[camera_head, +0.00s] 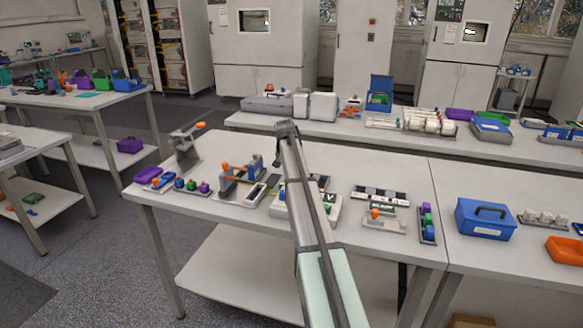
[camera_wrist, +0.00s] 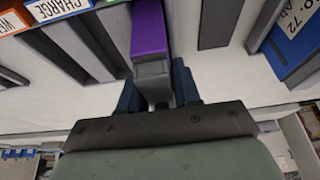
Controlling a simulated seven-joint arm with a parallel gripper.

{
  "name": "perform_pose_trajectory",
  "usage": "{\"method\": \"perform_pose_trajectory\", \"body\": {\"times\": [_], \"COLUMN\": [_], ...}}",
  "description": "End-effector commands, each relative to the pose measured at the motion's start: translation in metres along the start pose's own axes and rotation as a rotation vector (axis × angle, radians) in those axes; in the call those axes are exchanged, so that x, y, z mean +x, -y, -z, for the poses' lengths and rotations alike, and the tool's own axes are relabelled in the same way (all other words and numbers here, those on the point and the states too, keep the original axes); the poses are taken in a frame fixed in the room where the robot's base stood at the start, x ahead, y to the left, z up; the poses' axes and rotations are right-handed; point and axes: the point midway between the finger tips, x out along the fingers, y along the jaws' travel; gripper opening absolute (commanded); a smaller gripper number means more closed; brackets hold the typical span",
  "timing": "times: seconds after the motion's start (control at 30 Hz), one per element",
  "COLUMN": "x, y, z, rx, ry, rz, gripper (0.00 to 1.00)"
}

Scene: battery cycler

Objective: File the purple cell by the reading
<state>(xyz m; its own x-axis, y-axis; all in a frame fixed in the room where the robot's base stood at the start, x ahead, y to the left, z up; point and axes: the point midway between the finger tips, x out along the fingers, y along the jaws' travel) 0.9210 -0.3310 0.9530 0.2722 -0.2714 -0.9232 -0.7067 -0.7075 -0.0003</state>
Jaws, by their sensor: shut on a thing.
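In the wrist view, a purple cell (camera_wrist: 149,28) with a grey end is between the fingers of my gripper (camera_wrist: 156,88), which is shut on it. The cell is over or near a white surface with dark grey slot-like strips. A blue CHARGE label (camera_wrist: 58,8) and part of an orange label (camera_wrist: 12,22) are at upper left. In the head view my arm hides the gripper and cell. The meter (camera_head: 332,207), a pale box with a green display mark, is partly behind my arm; its reading is not legible. A slotted rack with black-and-white labels (camera_head: 381,195) lies right of it.
More coloured cells (camera_head: 190,185) and an orange-handled fixture (camera_head: 240,178) are at left. In the wrist view, a blue labelled block (camera_wrist: 292,40) is at right.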

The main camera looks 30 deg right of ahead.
Motion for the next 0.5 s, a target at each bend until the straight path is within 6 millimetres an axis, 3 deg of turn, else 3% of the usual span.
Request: {"method": "perform_pose_trajectory", "body": {"times": [0.5], "x": [0.0036], "y": [0.0001], "z": [-0.0014], "rx": [0.000], "ry": [-0.001], "rz": [0.000], "gripper": [0.00]}}
